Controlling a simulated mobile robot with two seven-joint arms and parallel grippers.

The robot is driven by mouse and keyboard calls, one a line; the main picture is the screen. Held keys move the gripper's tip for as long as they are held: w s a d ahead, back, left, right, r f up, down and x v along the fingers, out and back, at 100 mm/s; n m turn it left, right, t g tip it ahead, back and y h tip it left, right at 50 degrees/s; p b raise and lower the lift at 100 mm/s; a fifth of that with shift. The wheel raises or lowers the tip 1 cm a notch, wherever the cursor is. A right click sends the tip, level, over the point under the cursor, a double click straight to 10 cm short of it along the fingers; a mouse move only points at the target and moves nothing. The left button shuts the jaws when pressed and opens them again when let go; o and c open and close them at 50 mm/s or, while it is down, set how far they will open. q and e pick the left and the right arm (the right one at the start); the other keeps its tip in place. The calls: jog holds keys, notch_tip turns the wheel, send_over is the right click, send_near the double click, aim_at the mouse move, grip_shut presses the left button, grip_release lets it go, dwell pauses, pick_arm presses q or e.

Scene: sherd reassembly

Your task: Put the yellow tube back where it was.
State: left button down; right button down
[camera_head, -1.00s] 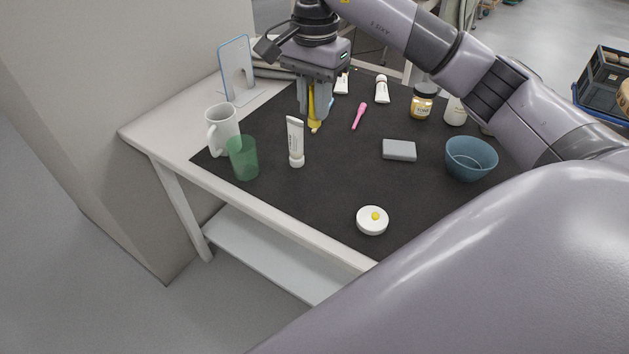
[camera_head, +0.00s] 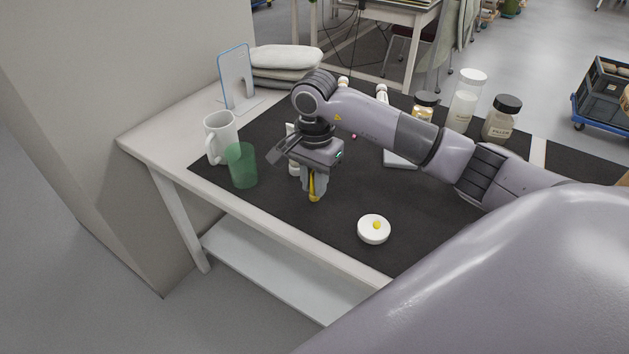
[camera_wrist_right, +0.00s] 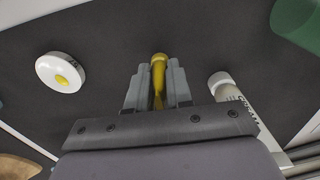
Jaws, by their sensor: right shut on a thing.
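The yellow tube (camera_head: 314,187) is between the fingers of my right gripper (camera_head: 313,190), which is shut on it near the front of the black mat. In the right wrist view the yellow tube (camera_wrist_right: 159,68) stands between the two grey fingertips of the right gripper (camera_wrist_right: 158,85), its round yellow end pointing away. I cannot tell whether it touches the mat. My left gripper does not show.
A white dish with a yellow dab (camera_head: 374,229) lies to the right on the black mat (camera_head: 290,220). A white tube (camera_head: 294,168), a green cup (camera_head: 242,165) and a white mug (camera_head: 219,137) stand to the left. A grey block (camera_head: 400,160) and several jars are behind my arm.

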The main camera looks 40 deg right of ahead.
jog(key=shift+f, duration=0.1)
jog(key=shift+f, duration=0.15)
jog(key=c, duration=1)
grip_release()
jog(key=shift+r, duration=0.25)
notch_tip(320, 180, up, 12)
jog(key=shift+f, duration=0.1)
